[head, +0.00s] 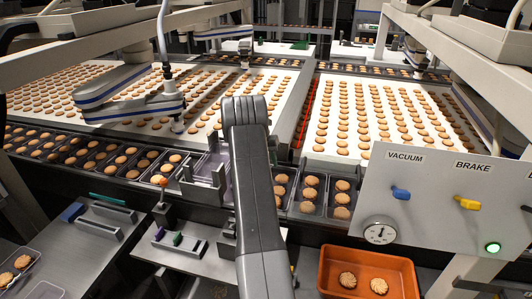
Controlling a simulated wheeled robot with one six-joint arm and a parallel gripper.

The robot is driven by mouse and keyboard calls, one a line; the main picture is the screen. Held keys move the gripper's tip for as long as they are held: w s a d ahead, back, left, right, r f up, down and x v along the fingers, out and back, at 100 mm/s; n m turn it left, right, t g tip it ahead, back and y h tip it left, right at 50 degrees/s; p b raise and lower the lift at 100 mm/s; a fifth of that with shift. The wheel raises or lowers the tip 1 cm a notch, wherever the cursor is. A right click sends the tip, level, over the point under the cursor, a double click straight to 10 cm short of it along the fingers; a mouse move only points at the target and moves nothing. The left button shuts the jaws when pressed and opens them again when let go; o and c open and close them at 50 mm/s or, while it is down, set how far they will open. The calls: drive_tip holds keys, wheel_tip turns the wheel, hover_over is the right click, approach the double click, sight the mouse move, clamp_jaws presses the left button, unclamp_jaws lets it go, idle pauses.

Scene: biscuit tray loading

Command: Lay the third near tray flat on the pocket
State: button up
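A row of clear trays with round biscuits runs along the near dark conveyor. One filled tray (160,176) lies left of my gripper, and others, such as the tray at the right (342,197), lie right of my arm. A pale, see-through tray (213,160) shows just behind my gripper and looks empty. It seems tilted, but I cannot tell for sure. My gripper (204,182) is over the near conveyor, left of my raised arm. Whether its fingers are closed on that tray is unclear. My arm hides part of the row and any pocket behind it.
Two white belts of biscuits (345,110) lie beyond the conveyor. White machine arms (130,95) hang over the left belt. A control panel (440,205) stands at right above an orange bin (368,257) with two biscuits. Grey fixture plates (190,255) fill the front left.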

drive_tip(key=b+v, duration=0.2)
drive_tip(key=v, duration=1.1)
drive_tip(key=shift+r, duration=0.2)
drive_tip(key=p+x, duration=0.1)
drive_tip(key=x, duration=1.4)
drive_tip(key=shift+a, duration=0.15)
drive_tip(key=shift+f, duration=0.35)
